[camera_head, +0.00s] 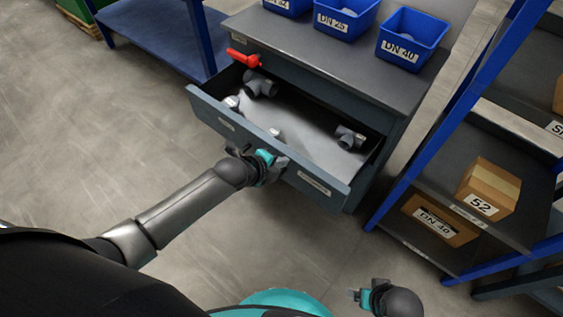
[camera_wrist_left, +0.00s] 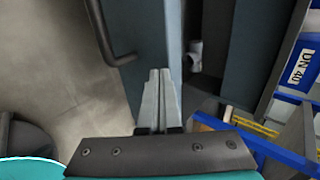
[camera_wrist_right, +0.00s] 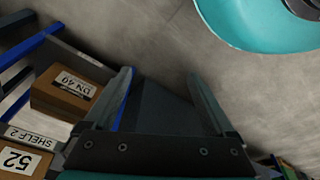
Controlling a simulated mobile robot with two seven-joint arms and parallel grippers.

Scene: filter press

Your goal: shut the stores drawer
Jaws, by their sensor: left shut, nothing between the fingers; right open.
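The stores drawer (camera_head: 318,188) is pulled out of the dark grey cabinet (camera_head: 320,62) in the head view. In the left wrist view the closed fingers (camera_wrist_left: 158,98) are against or close to the drawer front (camera_wrist_left: 150,45); contact is hard to tell. A dark bar handle (camera_wrist_left: 112,50) shows beside them. My right gripper (camera_head: 362,296) is open and empty, low and away from the drawer.
Blue bins (camera_head: 412,38) stand on the cabinet top. A blue-framed rack (camera_head: 405,185) stands close to the right, with boxes (camera_head: 487,187) on its shelves. A blue-legged table (camera_head: 160,30) is at the back left. The floor at left is clear.

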